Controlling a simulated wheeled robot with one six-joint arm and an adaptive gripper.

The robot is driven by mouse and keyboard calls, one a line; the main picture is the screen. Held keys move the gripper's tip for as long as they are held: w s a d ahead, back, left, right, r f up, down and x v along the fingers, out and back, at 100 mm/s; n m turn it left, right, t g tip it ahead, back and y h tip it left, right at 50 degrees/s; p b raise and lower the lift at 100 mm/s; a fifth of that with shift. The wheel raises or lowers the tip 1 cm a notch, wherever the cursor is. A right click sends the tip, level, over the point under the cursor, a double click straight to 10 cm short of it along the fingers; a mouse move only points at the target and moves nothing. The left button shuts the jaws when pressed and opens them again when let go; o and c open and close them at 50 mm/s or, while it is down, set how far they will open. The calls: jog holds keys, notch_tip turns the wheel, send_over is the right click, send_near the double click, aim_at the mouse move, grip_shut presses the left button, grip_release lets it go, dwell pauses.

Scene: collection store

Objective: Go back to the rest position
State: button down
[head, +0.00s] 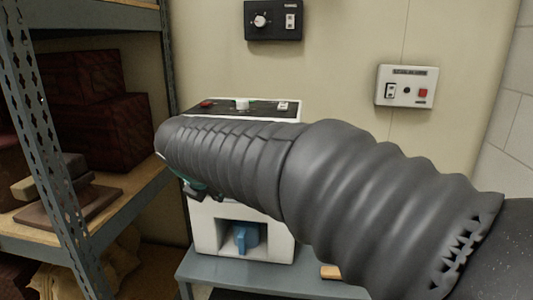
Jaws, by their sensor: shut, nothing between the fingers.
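My arm, in a dark grey ribbed sleeve, reaches from the lower right across the middle of the head view. A small dark and teal part of my gripper (198,190) shows under the sleeve's far end, in front of the white machine. Most of the gripper is hidden by the sleeve. It is shut and I see nothing held in it.
The white machine (207,222), with a blue part (246,238) in its opening, stands on a grey table (240,278). Metal shelving (160,190) with dark red boxes (118,132) is at left. A black control box (273,20) and a white one (405,87) are on the wall.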

jog(key=s+d+f+m+g, duration=0.3)
jog(key=s+d+f+m, duration=0.45)
jog(key=m, duration=0.65)
jog(key=s+d+f+m, duration=0.1)
jog(key=s+d+m, duration=0.6)
jog(key=d, duration=0.4)
jog(key=s+d+f+m+t, duration=0.1)
jog(key=s+d+m, duration=0.7)
jog(key=d+m, duration=0.2)
jog(key=shift+d+f+m, duration=0.3)
jog(key=shift+d+f, duration=0.05)
jog(key=shift+d, duration=0.65)
jog(key=c, duration=1.9)
grip_release()
jog(key=shift+s, duration=0.1)
